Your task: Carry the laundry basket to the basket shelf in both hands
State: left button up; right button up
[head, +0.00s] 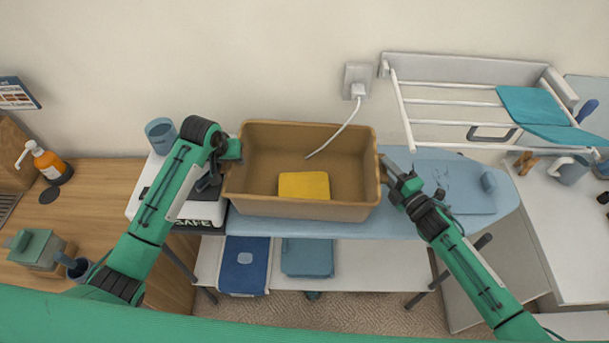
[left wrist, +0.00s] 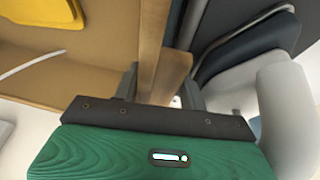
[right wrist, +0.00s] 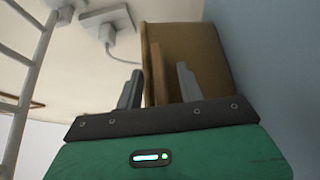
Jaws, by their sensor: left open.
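The laundry basket (head: 300,210) is a tan open box standing on the light blue ironing board, with a folded yellow cloth (head: 304,186) inside. My left gripper (head: 230,160) is at the basket's left end; in the left wrist view its open fingers (left wrist: 160,88) stand on either side of the tan rim (left wrist: 152,40). My right gripper (head: 386,172) is at the right end; in the right wrist view its spread fingers (right wrist: 159,88) stand on either side of the basket's edge (right wrist: 157,62), with gaps showing. I cannot tell which surface is the basket shelf.
The ironing board (head: 470,205) extends right. Below it, a white shelf (head: 350,255) holds folded blue items. A wall drying rack (head: 450,122) is at upper right. A white cord hangs across the basket.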

pick_arm(q)
jog(key=shift+w+f, duration=0.1)
jog(key=shift+f, duration=0.2)
pick_arm(e)
jog(key=shift+w+a, duration=0.2)
jog(key=shift+w, duration=0.1)
pick_arm(q)
jog(key=shift+c, duration=0.2)
pick_arm(e)
jog(key=shift+c, duration=0.2)
pick_arm(q)
jog(key=c, duration=0.7)
pick_arm(e)
jog(key=c, duration=0.7)
pick_arm(q)
grip_shut()
pick_arm(e)
grip_shut()
pick_arm(q)
jog(key=shift+r, duration=0.1)
